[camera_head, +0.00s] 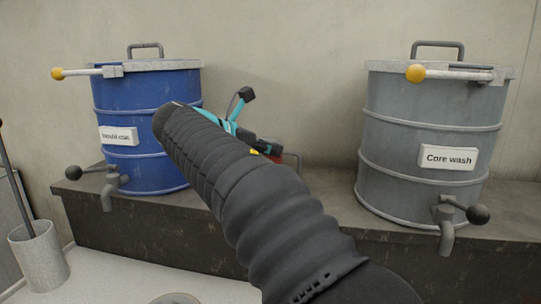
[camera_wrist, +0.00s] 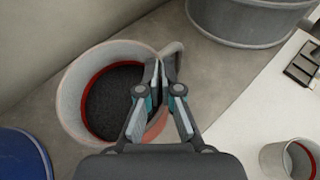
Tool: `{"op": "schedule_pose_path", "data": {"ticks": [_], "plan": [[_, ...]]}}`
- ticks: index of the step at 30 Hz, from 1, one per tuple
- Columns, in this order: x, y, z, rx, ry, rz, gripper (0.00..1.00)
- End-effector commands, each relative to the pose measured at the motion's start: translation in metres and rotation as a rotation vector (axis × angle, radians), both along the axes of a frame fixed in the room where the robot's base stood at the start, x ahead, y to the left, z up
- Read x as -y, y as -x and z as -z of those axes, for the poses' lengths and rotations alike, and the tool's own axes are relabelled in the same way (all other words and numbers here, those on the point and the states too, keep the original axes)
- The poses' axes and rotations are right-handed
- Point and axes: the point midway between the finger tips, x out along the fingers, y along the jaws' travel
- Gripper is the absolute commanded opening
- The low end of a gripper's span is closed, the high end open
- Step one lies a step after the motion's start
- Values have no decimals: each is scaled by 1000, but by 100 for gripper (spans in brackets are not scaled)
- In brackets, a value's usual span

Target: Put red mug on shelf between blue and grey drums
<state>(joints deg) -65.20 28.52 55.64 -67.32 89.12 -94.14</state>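The red mug (camera_wrist: 78,90) stands upright on the shelf (camera_wrist: 228,75), between the blue drum (camera_head: 148,100) and the grey drum (camera_head: 425,115). In the wrist view it has a pale rim, a red band inside and dark contents. In the head view only a bit of its red side (camera_head: 276,158) shows behind my arm. My gripper (camera_wrist: 162,63) points down at the mug's handle side, its fingertips close together around the handle (camera_wrist: 176,47). I cannot tell whether they press on it. The blue drum also shows in the wrist view (camera_wrist: 22,158), as does the grey drum (camera_wrist: 250,22).
Both drums have taps and yellow-knobbed lid levers facing the front. A grey pot with a rod (camera_head: 38,255) stands at the left. A cup with a red inner band (camera_wrist: 285,158) stands on the lower white surface. The wall is close behind the shelf.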

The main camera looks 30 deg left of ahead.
Motion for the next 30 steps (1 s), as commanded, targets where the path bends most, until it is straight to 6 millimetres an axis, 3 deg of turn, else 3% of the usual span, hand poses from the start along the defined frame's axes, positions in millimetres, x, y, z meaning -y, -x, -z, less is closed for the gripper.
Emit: {"op": "schedule_pose_path", "data": {"ticks": [6,17,18,21,30], "plan": [[1,0,12,5,-4,-1,0],[1,0,14,5,-4,0,0],[0,0,16,1,-2,1,13],[0,0,16,1,-2,1,31],[0,0,15,1,-2,1,31]]}}
